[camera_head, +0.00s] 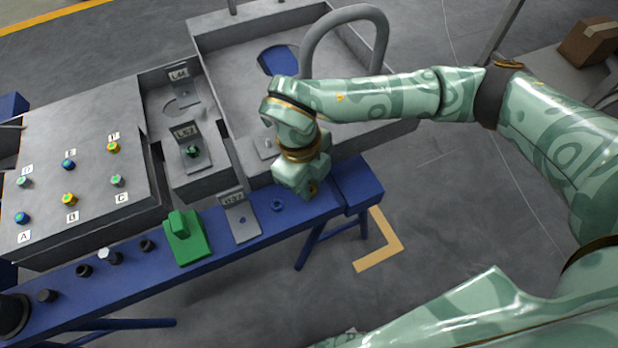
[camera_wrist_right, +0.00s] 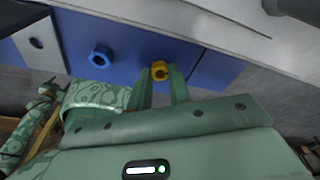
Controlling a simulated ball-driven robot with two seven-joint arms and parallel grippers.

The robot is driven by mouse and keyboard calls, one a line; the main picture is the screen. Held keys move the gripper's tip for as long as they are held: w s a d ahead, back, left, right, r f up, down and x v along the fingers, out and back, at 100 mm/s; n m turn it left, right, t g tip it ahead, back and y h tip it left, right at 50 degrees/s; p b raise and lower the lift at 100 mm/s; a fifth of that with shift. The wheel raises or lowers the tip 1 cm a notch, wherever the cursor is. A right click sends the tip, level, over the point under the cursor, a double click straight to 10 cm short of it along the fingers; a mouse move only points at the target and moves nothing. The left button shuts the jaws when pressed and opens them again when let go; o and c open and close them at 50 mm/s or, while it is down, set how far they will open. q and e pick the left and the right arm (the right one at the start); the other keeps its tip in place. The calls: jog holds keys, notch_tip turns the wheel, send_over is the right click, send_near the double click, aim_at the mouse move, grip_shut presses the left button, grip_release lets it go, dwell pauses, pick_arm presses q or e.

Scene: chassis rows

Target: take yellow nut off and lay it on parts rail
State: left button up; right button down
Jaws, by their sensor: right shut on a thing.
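My right gripper (camera_head: 312,190) is over the right part of the blue parts rail (camera_head: 262,223), fingers pointing down. In the right wrist view, the yellow nut (camera_wrist_right: 160,71) sits between the fingertips (camera_wrist_right: 163,80), and the jaws are shut on it. The blue rail surface (camera_wrist_right: 130,45) is right behind the nut; I cannot tell whether the nut touches it. In the head view the gripper mostly hides the nut. My left gripper is not in view.
A blue nut (camera_head: 277,205) lies on the rail beside my gripper. A tilted grey label plate (camera_head: 240,218) and a green block (camera_head: 187,238) stand further left. The panel (camera_head: 90,175) at left carries several coloured nuts. A grey tray with a hoop (camera_head: 345,30) lies behind.

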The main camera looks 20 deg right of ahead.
jog(key=shift+f, duration=0.1)
jog(key=c, duration=1.2)
grip_release()
pick_arm(q)
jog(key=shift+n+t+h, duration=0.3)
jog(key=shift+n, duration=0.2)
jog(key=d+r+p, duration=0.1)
jog(key=p, duration=0.1)
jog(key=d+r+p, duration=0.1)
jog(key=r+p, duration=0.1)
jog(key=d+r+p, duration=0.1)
jog(key=p, duration=0.1)
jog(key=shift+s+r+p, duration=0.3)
jog(key=shift+p, duration=0.1)
pick_arm(e)
notch_tip(320, 180, up, 16)
jog(key=w+a, duration=0.1)
jog(key=w, duration=0.1)
jog(key=shift+a, duration=0.15)
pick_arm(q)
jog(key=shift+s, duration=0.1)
